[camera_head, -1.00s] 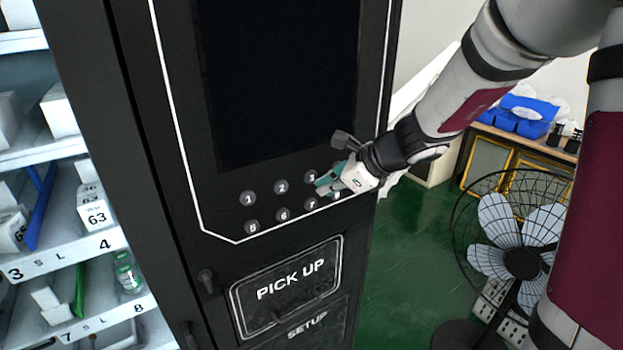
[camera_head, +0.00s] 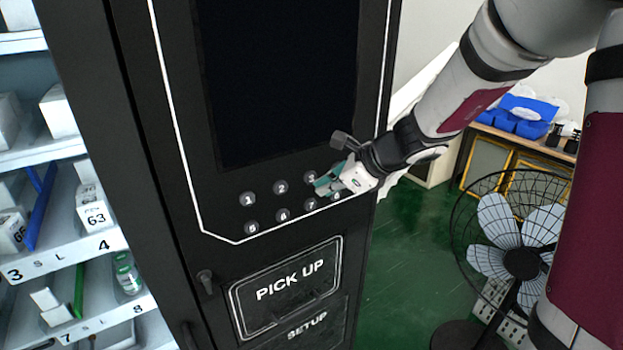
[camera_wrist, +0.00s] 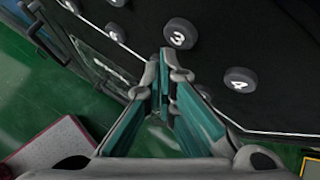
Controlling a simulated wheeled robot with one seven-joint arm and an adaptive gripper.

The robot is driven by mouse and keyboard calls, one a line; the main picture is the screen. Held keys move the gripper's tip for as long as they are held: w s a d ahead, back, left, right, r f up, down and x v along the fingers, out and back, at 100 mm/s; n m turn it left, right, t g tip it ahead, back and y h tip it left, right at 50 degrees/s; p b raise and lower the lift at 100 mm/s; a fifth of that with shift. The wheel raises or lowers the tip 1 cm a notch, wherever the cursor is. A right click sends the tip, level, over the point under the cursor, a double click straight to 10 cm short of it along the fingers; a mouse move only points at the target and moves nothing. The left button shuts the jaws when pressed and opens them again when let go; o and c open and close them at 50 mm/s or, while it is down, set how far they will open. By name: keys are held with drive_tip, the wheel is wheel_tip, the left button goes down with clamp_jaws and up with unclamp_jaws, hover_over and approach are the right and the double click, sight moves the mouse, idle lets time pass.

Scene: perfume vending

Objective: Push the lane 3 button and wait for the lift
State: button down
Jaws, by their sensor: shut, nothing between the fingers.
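The button panel on the black vending machine (camera_head: 222,160) has round numbered buttons. The number 3 button (camera_head: 310,178) is partly hidden by my gripper in the head view; in the wrist view it shows clearly (camera_wrist: 181,33), just beyond and right of the fingertips. My gripper (camera_head: 319,187) is shut and empty, its teal fingers pointing at the panel beside the 3 button. In the wrist view its tips (camera_wrist: 165,58) meet below left of the 3. I cannot tell whether they touch the panel. The number 4 button (camera_wrist: 240,80) lies to the right.
Buttons 1 (camera_head: 248,199), 2 (camera_head: 281,187) and 6 (camera_head: 283,215) are nearby. The PICK UP door (camera_head: 290,283) is below. Shelves of boxes (camera_head: 95,215) stand left, with lane labels. A black fan (camera_head: 520,262) stands right on the green floor.

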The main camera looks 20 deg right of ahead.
drive_tip(key=shift+w, duration=0.1)
idle(0.4)
drive_tip(key=shift+w+a, duration=0.15)
drive_tip(key=shift+w, duration=0.15)
drive_tip(key=shift+w+a, duration=0.1)
drive_tip(key=shift+w, duration=0.3)
idle(0.7)
drive_tip(key=shift+s, duration=0.1)
drive_tip(key=shift+s+d, duration=0.25)
drive_tip(key=shift+s, duration=0.45)
drive_tip(key=shift+s+d+p, duration=0.2)
drive_tip(key=shift+s+d, duration=0.05)
drive_tip(key=shift+s, duration=0.55)
drive_tip(key=shift+s+d+p, duration=0.2)
drive_tip(key=shift+s+d, duration=0.05)
drive_tip(key=shift+s, duration=0.55)
drive_tip(key=shift+s+d+p, duration=0.2)
drive_tip(key=shift+s+d, duration=0.05)
drive_tip(key=shift+s, duration=0.55)
